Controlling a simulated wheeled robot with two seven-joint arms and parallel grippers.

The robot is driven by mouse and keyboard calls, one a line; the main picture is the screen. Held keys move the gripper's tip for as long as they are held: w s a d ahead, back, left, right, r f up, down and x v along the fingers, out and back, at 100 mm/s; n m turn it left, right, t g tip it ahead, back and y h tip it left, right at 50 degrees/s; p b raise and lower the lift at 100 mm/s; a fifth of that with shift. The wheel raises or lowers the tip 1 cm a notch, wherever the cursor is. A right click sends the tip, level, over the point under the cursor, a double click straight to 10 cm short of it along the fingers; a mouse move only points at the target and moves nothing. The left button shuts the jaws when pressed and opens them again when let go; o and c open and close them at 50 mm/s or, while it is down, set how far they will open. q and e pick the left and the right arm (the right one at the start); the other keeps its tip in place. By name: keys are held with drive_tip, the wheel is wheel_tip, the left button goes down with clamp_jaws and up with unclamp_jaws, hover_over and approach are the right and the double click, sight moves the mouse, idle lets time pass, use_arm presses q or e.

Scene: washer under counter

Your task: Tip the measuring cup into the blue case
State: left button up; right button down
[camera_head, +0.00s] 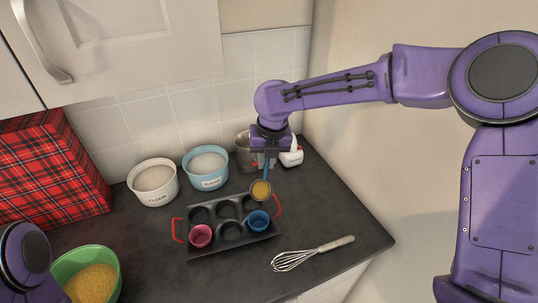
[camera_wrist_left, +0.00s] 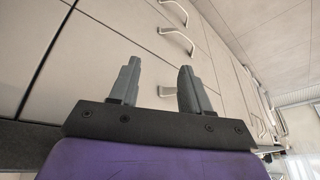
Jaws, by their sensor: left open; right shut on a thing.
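My right gripper (camera_head: 270,148) points down above the muffin tin and is shut on the blue handle of the measuring cup (camera_head: 261,189). The cup is round and holds yellow batter. It hangs over the back right of the tin, just behind the blue case (camera_head: 258,221). The blue case sits in the front right hollow of the dark tin (camera_head: 233,243), which has red handles. Whether the cup is tilted is hard to tell. My left gripper (camera_wrist_left: 160,85) is open and empty in the left wrist view, facing cabinet fronts.
A pink case (camera_head: 200,236) sits in the tin's front left hollow. A green bowl (camera_head: 88,274) of yellow batter stands at the front left. Flour (camera_head: 154,183) and sugar (camera_head: 206,168) tubs stand behind the tin. A whisk (camera_head: 312,253) lies in front, near the counter's edge.

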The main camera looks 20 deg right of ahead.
use_arm(q)
wheel_tip(320, 180, down, 4)
drive_tip(key=b, duration=0.3)
drive_tip(key=shift+w+f, duration=0.1)
drive_tip(key=shift+f, duration=0.1)
use_arm(e)
drive_tip(key=s+a+f+t+h, duration=0.2)
drive_tip(key=s+a+t+h, duration=0.4)
drive_tip(key=shift+a+n+t, duration=0.25)
drive_tip(key=shift+n+t, duration=0.05)
drive_tip(key=shift+n, duration=0.1)
drive_tip(key=shift+w, duration=0.1)
